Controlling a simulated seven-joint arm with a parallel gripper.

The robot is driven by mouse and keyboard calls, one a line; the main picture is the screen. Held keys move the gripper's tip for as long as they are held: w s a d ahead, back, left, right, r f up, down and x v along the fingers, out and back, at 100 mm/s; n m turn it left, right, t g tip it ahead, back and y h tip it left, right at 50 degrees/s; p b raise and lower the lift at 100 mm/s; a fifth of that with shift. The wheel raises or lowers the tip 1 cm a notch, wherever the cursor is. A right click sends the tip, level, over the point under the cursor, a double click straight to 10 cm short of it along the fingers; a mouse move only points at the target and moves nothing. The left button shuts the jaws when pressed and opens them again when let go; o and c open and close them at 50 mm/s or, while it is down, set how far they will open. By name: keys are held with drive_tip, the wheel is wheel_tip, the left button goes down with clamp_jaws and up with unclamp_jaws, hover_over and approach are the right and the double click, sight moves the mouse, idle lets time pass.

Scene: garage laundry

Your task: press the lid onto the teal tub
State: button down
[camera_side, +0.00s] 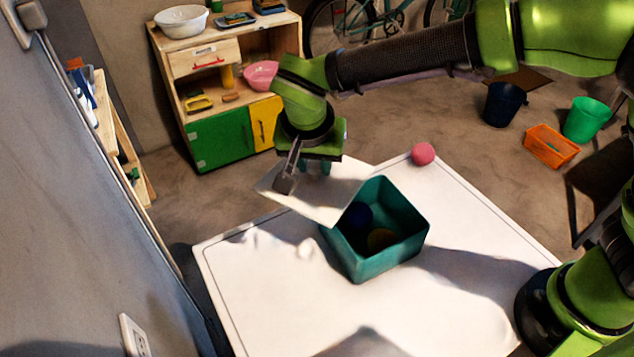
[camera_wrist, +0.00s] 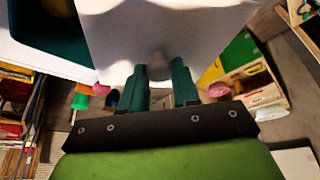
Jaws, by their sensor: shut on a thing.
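The teal tub (camera_side: 372,262) stands open on the white table, with a dark blue ball (camera_side: 358,215) and a yellow-orange thing (camera_side: 380,238) inside. It also shows at the upper left of the wrist view (camera_wrist: 55,50). My gripper (camera_side: 319,168) is shut on the pale, flat lid (camera_side: 318,194), above the table on the tub's left. The lid is tilted, and its right edge overlaps the tub's rim in the side view; I cannot tell whether they touch. In the wrist view, my teal fingers (camera_wrist: 162,82) meet a small raised part of the lid (camera_wrist: 150,30).
A pink ball (camera_side: 423,153) lies at the table's back corner. The table (camera_side: 270,285) is clear in front and to the left of the tub. A wooden play kitchen (camera_side: 215,85) stands behind, and buckets and an orange basket (camera_side: 551,146) sit on the floor.

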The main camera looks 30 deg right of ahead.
sight(352, 176)
drive_tip(key=s+d+m+g, duration=0.1)
drive_tip(key=d+m, duration=0.1)
drive_tip(key=m, duration=0.2)
drive_tip(key=d+r+m+g+h, duration=0.1)
drive_tip(key=d+m, duration=0.1)
drive_tip(key=m, duration=0.1)
drive_tip(key=s+d+m+g, duration=0.1)
drive_tip(key=d+m+g, duration=0.1)
drive_tip(key=m, duration=0.2)
drive_tip(key=shift+s+r+m+h, duration=0.3)
drive_tip(key=s+d+r+m+g+y, duration=0.1)
drive_tip(key=s+r+m+g+y, duration=0.25)
drive_tip(key=m, duration=0.95)
drive_tip(key=w+x, duration=0.1)
drive_tip(key=x, duration=0.7)
drive_tip(key=shift+a+f, duration=0.2)
drive_tip(key=shift+a, duration=0.2)
drive_tip(key=shift+w+f+g+h, duration=0.1)
drive_tip(key=shift+f+g+h, duration=0.15)
drive_tip(key=shift+f, duration=0.35)
idle(0.4)
drive_tip(key=shift+c, duration=1.3)
unclamp_jaws()
wheel_tip(352, 176, up, 7)
